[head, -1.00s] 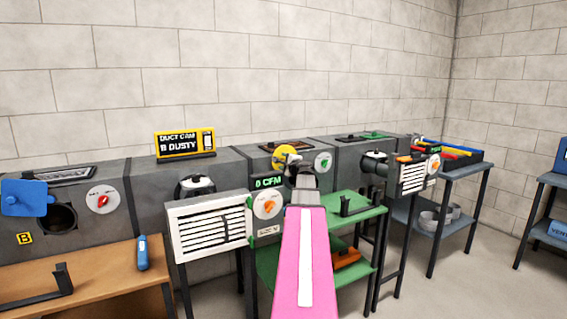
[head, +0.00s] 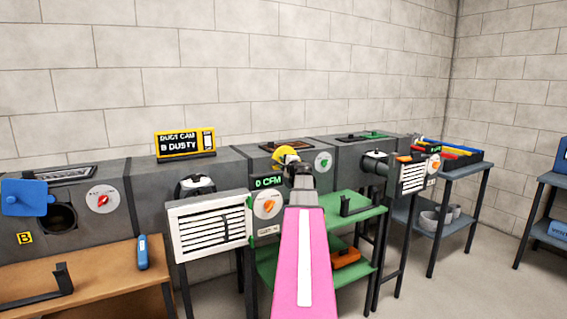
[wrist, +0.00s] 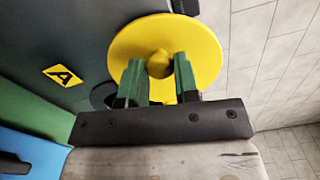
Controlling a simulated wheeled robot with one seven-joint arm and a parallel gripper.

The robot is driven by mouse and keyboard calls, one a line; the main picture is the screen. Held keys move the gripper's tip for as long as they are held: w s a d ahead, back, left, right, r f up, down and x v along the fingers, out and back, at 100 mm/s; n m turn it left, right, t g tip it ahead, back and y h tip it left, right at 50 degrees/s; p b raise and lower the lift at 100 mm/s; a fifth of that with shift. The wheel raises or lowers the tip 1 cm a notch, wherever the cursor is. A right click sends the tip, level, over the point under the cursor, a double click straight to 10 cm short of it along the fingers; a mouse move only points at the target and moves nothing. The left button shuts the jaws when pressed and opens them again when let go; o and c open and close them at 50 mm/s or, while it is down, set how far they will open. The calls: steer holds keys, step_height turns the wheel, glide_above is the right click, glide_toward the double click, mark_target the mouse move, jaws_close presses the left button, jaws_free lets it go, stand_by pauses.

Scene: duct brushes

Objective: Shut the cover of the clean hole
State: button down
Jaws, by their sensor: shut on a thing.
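The yellow round cover (head: 286,154) is at the front of the middle duct box, swung out from its face. In the wrist view the cover (wrist: 205,50) fills the top middle, with a round knob at its centre. My gripper (head: 298,178) is at the cover. In the wrist view my green fingers (wrist: 158,75) are shut on the knob. A dark round edge (wrist: 103,95), probably the hole's rim, shows partly behind the left finger. A yellow "A" label (wrist: 62,75) is on the duct face. The sign (head: 186,143) reads "B DUSTY".
A blue cover (head: 27,197) stands open beside hole B (head: 60,217) at the left. A white vent grille (head: 208,227) and a green shelf (head: 350,212) flank my arm. A brown bench (head: 90,275) is at the front left.

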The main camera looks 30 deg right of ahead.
step_height(320, 180, down, 9)
steer(key=d+n, duration=0.2)
steer(key=n, duration=0.7)
steer(key=shift+r+n, duration=0.2)
steer(key=shift+n, duration=0.1)
steer(key=c, duration=0.9)
jaws_free()
steer(key=shift+o, duration=0.2)
steer(key=shift+s, duration=0.1)
steer(key=s, duration=1)
steer(key=shift+s+a, duration=0.1)
steer(key=shift+s, duration=0.25)
